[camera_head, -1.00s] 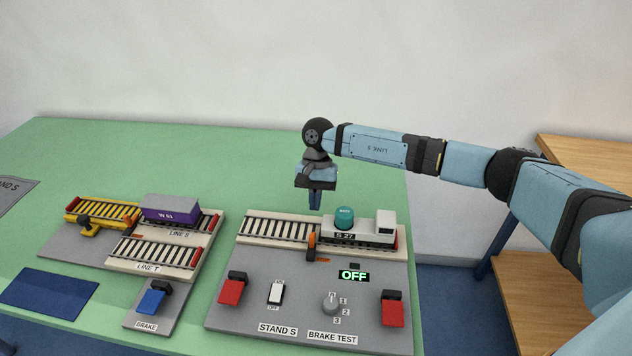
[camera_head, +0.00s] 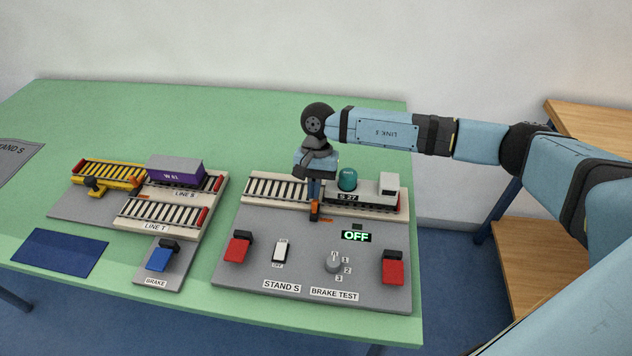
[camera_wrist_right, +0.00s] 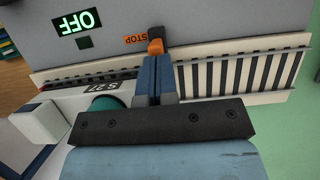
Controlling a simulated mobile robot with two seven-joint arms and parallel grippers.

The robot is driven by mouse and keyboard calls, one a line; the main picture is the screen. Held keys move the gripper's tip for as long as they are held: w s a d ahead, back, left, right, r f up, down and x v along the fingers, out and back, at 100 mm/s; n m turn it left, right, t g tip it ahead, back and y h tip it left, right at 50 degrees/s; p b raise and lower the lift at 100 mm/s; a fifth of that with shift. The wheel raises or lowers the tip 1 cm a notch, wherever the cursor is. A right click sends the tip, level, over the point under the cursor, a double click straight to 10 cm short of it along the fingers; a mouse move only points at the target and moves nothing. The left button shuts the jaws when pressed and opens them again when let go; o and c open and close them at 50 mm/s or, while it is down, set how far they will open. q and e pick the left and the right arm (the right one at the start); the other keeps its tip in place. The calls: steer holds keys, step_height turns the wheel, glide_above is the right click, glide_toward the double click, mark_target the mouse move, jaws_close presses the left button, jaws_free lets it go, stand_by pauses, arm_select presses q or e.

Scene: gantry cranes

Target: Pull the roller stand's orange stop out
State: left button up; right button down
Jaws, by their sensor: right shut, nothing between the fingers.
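The roller stand (camera_head: 226,265) is a grey board labelled STAND S with a pale roller track along its back. Its stop (camera_head: 315,214) is a small orange and black lever at the track's front edge. The wrist view shows the stop (camera_wrist_right: 156,40) beside an orange STOP label. My right gripper (camera_head: 315,196) points down over the track, just behind the stop. Its blue fingers (camera_wrist_right: 155,68) are shut with nothing between them and reach close to the stop; I cannot tell whether they touch it. The fingers partly hide the stop. My left gripper is out of view.
A wagon marked S 27 (camera_head: 365,198) with a teal dome stands on the rollers right of my gripper. The display (camera_head: 356,236) reads OFF. Red pedals (camera_head: 239,247), a switch and a knob sit in front. A second board with a purple wagon (camera_head: 175,170) lies left.

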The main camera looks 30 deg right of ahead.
steer(key=shift+s+a, duration=0.3)
steer(key=shift+s, duration=0.2)
steer(key=v, duration=1.3)
steer(key=shift+r+b, duration=0.35)
steer(key=shift+r, duration=0.05)
steer(key=shift+w+d, duration=0.1)
